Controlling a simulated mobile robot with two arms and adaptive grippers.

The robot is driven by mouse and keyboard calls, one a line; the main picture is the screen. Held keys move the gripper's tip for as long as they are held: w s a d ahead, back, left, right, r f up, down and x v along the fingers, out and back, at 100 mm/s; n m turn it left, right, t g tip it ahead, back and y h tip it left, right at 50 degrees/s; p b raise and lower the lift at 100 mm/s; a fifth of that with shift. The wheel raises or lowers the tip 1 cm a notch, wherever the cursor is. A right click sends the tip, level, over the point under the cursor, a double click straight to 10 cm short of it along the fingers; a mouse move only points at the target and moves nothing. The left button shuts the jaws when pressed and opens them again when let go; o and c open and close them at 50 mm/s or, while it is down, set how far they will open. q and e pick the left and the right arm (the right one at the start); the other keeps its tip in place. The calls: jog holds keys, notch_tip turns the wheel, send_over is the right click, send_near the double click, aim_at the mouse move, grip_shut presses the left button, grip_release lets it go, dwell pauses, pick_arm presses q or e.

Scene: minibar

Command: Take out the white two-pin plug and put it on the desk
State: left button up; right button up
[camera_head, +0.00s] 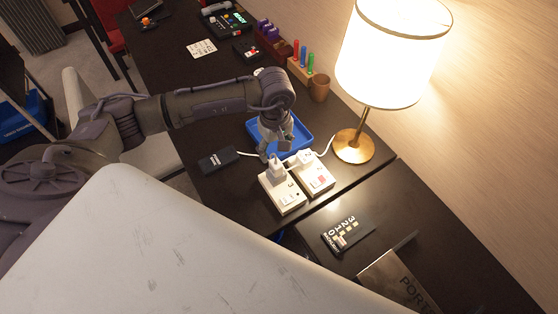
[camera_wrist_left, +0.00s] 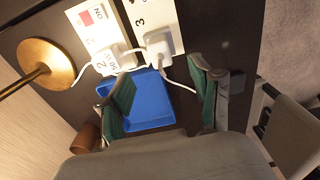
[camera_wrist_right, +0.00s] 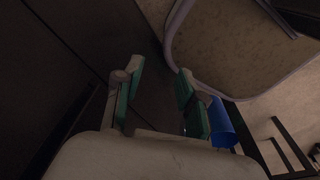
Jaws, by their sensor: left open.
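Two white socket blocks stand side by side on the dark desk (camera_head: 365,193): the left one (camera_head: 284,200) and the right one (camera_head: 322,184). A white plug (camera_head: 274,168) sits in the left block, and another white plug (camera_head: 304,157) sits in the right one. The pins of both are hidden. In the left wrist view the block marked 3 holds a plug (camera_wrist_left: 158,46), and the other block holds the second plug (camera_wrist_left: 107,62). My left gripper (camera_wrist_left: 163,88) is open and empty, close behind the plugs. My right gripper (camera_wrist_right: 157,90) is open and empty, away from the blocks.
A blue tray (camera_head: 298,146) lies just behind the blocks. A lit lamp (camera_head: 354,146) stands to their right, a black box (camera_head: 218,160) to their left. A numbered black panel (camera_head: 345,232) is in front. White cords run around the plugs.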

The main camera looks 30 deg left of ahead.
aim_at(276, 163)
pick_arm(q)
jog(key=shift+s+r, duration=0.1)
jog(key=shift+s, duration=0.15)
jog(key=shift+w, duration=0.1)
jog(key=shift+w+f+b, duration=0.1)
jog(key=shift+f+b, duration=0.7)
jog(key=shift+f, duration=0.8)
notch_tip(276, 163, down, 6)
jog(key=b, duration=0.4)
jog(key=shift+r+b, duration=0.15)
jog(key=shift+b, duration=0.25)
jog(key=shift+f, duration=0.2)
pick_arm(e)
notch_tip(276, 163, down, 7)
jog(key=s, duration=0.1)
jog(key=shift+s, duration=0.3)
pick_arm(q)
jog(key=shift+r, duration=0.1)
pick_arm(e)
jog(key=shift+d+r, duration=0.1)
pick_arm(q)
jog(key=shift+b, duration=0.75)
pick_arm(e)
jog(key=shift+f, duration=0.55)
